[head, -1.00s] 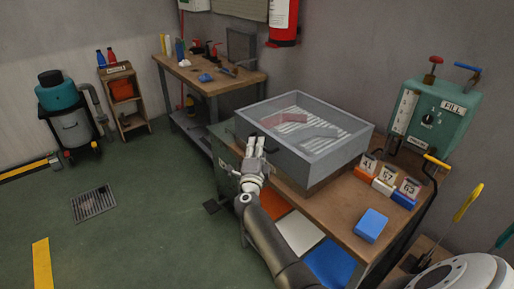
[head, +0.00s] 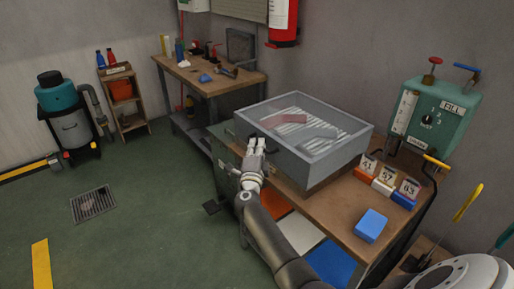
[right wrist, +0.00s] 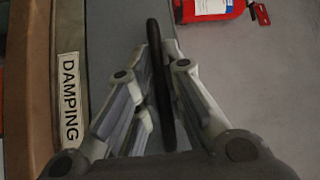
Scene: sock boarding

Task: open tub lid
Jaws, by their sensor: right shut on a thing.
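The grey tub (head: 298,168) stands on the wooden workbench with its see-through lid (head: 325,112) on top. Through the lid I see a reddish shape and a grey shape over a striped or ribbed surface. My right gripper (head: 256,143) is at the front left side of the tub. In the right wrist view its fingers (right wrist: 158,85) are shut on a black bar-shaped handle (right wrist: 160,100). The lid looks closed. My left gripper is not in view.
A strip reading DAMPING (right wrist: 70,97) runs beside the fingers. Right of the tub are numbered blocks (head: 384,187), a blue block (head: 370,225) and a green FILL unit (head: 436,118). A fire extinguisher (head: 284,20) hangs behind. The green floor (head: 150,220) at left is mostly open.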

